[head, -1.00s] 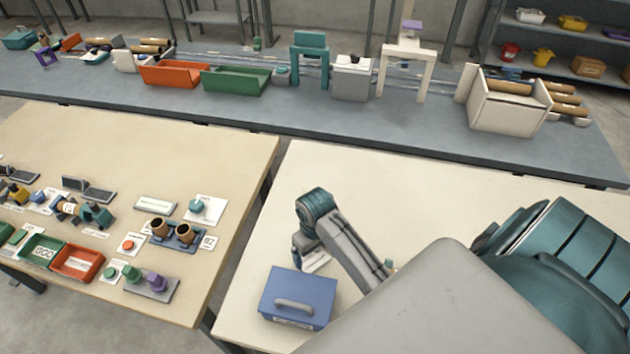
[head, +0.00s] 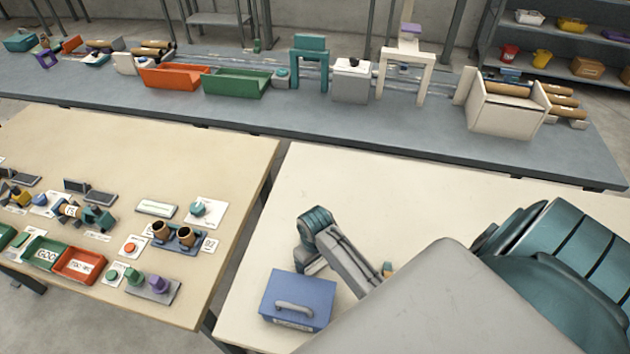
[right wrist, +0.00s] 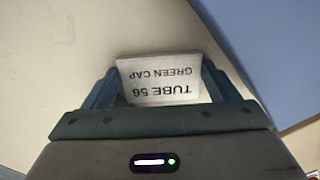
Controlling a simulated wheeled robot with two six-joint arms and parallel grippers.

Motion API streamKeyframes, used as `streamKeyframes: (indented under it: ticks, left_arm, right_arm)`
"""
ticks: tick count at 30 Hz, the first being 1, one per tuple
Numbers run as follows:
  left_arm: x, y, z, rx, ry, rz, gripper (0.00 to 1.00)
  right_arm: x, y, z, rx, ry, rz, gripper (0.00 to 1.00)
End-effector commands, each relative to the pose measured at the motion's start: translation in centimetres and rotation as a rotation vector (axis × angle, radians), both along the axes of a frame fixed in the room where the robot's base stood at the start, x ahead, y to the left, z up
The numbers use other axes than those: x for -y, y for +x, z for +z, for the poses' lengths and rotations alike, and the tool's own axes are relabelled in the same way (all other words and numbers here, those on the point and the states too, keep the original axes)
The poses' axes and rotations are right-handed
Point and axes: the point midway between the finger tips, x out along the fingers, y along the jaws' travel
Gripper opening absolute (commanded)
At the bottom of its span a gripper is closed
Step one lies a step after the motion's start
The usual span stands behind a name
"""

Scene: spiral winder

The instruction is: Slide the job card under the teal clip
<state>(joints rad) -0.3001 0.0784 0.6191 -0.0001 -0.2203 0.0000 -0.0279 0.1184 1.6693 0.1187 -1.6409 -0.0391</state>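The white job card (right wrist: 160,85), printed "TUBE 56 GREEN CAP", shows upside down in the right wrist view. It lies between the two fingers of my right gripper (right wrist: 162,82) and fills most of the gap. I cannot tell whether the fingers press on it. In the head view my right gripper (head: 308,264) is low over the right table, just behind the blue box, and the card is hidden. A small teal piece, seemingly the clip (head: 198,208), sits on a white plate on the left table. My left gripper is not in view.
The blue box (head: 298,299) with a grey handle stands close by the right gripper. A gap separates the right table (head: 400,185) from the left table (head: 190,150). Trays, tubes and a block with two brown cups (head: 175,235) crowd the left table's front.

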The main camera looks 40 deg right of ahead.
Motion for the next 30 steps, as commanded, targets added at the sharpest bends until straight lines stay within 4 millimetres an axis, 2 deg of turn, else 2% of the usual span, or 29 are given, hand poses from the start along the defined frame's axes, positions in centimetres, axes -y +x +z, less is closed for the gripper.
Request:
streamKeyframes:
  ticks: [19,20,22,30]
  left_arm:
    - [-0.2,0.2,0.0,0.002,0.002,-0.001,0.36]
    - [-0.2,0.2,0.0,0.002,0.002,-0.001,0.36]
    - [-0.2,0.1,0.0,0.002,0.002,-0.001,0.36]
    - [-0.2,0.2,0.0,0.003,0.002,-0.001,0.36]
  right_arm:
    - [1.0,1.5,0.3,0.014,-0.011,0.0,0.61]
    - [1.0,1.5,0.4,0.014,-0.011,0.0,0.84]
    - [1.0,1.5,0.4,0.015,-0.011,0.0,0.98]
    - [1.0,1.5,0.3,0.013,-0.011,0.002,1.0]
